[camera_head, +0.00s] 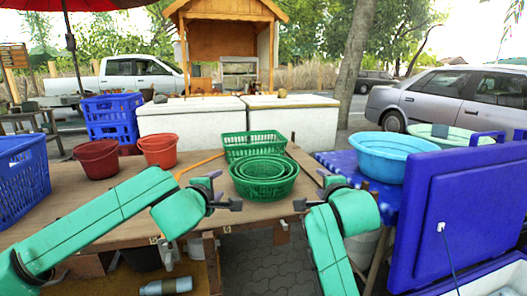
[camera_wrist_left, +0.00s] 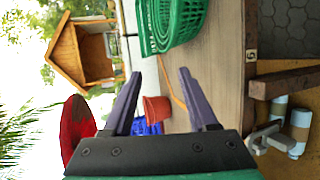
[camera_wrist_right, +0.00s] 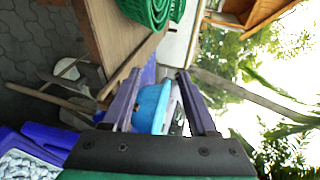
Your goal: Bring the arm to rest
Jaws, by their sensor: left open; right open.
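My left gripper (camera_head: 222,192) is open and empty above the front of the wooden table (camera_head: 120,200), in front of the stacked green baskets (camera_head: 264,178). In the left wrist view its two fingers (camera_wrist_left: 160,73) stand apart with nothing between them in grasp. My right gripper (camera_head: 314,190) is open and empty near the table's right front corner, right of the baskets. In the right wrist view its fingers (camera_wrist_right: 160,71) are also spread and hold nothing. Both forearms are raised and bent inward. No mortar can be made out clearly.
Two reddish pots (camera_head: 97,158) (camera_head: 158,150) stand on the table's left, near blue crates (camera_head: 112,117). A light blue basin (camera_head: 392,157) sits on a blue surface at right. A large blue cooler lid (camera_head: 460,210) stands upright at front right. The table's middle front is mostly clear.

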